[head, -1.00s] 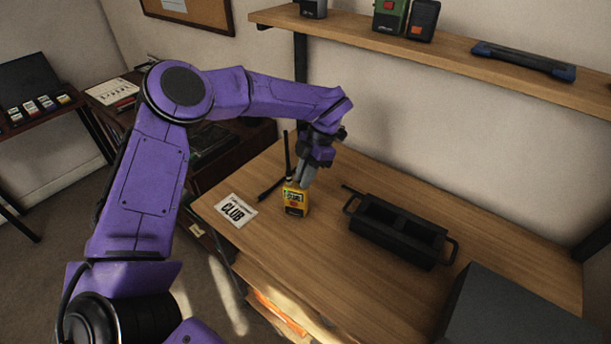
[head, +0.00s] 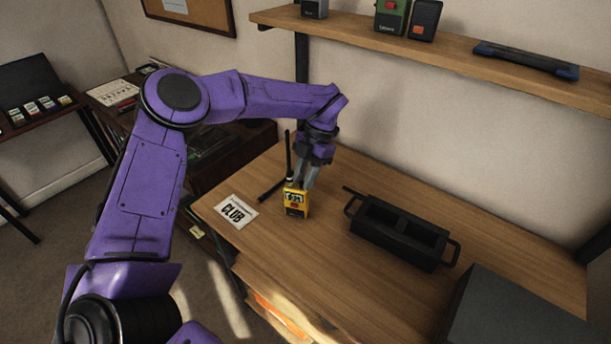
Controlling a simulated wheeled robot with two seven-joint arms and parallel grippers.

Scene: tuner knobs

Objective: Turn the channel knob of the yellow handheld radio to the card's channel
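The yellow handheld radio (head: 296,208) stands upright on the wooden desk, with a black antenna, a small display and a red button on its front. The display digits are too small to read surely. My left gripper (head: 300,186) points down at the radio's top from behind and right; its grey fingers reach the top edge. The fingers cover the knob area, so I cannot tell whether they are closed on the channel knob. My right gripper is not in view.
A black two-slot tray (head: 398,232) with handles is right of the radio. A dark grey box (head: 505,310) fills the front right corner. A shelf (head: 440,47) above holds a green radio (head: 391,16) and other devices. The desk between radio and tray is clear.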

